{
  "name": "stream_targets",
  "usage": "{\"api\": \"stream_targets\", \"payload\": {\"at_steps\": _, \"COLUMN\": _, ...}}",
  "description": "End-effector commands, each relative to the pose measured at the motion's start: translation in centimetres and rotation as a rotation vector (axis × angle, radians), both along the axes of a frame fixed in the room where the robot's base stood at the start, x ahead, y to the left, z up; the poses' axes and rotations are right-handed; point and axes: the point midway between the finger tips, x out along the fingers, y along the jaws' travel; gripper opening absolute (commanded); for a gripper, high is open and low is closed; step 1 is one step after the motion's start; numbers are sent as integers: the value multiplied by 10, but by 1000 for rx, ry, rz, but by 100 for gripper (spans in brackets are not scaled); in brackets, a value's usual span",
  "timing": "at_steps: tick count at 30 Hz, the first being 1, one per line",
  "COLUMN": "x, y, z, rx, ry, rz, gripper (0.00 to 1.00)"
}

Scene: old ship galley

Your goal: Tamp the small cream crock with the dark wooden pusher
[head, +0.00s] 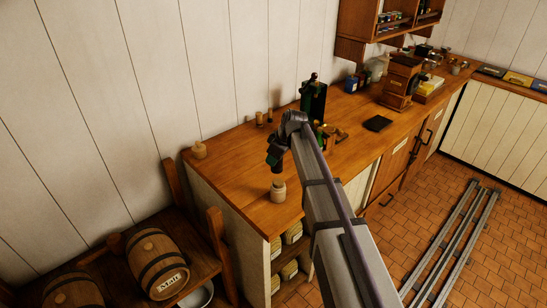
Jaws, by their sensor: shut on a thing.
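A small cream crock (278,193) stands upright on the wooden counter near its front left edge. My gripper (273,163) points down right above it and is shut on the dark wooden pusher (277,179). Little of the pusher shows between the jaws and the crock. Its lower end is at the crock's mouth; I cannot tell how deep it is or whether it touches the contents. The inside of the crock is hidden.
Small wooden pieces (259,118) and a dark green device (314,99) stand behind my gripper. A black slab (377,124) lies farther right. The counter (232,178) left of the crock is clear.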

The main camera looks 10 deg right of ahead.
Motion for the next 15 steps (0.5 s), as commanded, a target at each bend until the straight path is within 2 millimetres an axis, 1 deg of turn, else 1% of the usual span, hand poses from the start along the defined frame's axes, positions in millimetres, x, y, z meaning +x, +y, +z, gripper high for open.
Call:
{"api": "stream_targets", "payload": {"at_steps": 5, "x": 0, "y": 0, "z": -9, "rx": 0, "ry": 0, "rz": -1, "gripper": 17}}
{"api": "stream_targets", "payload": {"at_steps": 12, "x": 0, "y": 0, "z": -40, "rx": 0, "ry": 0, "rz": -1, "gripper": 17}}
{"api": "stream_targets", "payload": {"at_steps": 15, "x": 0, "y": 0, "z": -50, "rx": 0, "ry": 0, "rz": -1, "gripper": 17}}
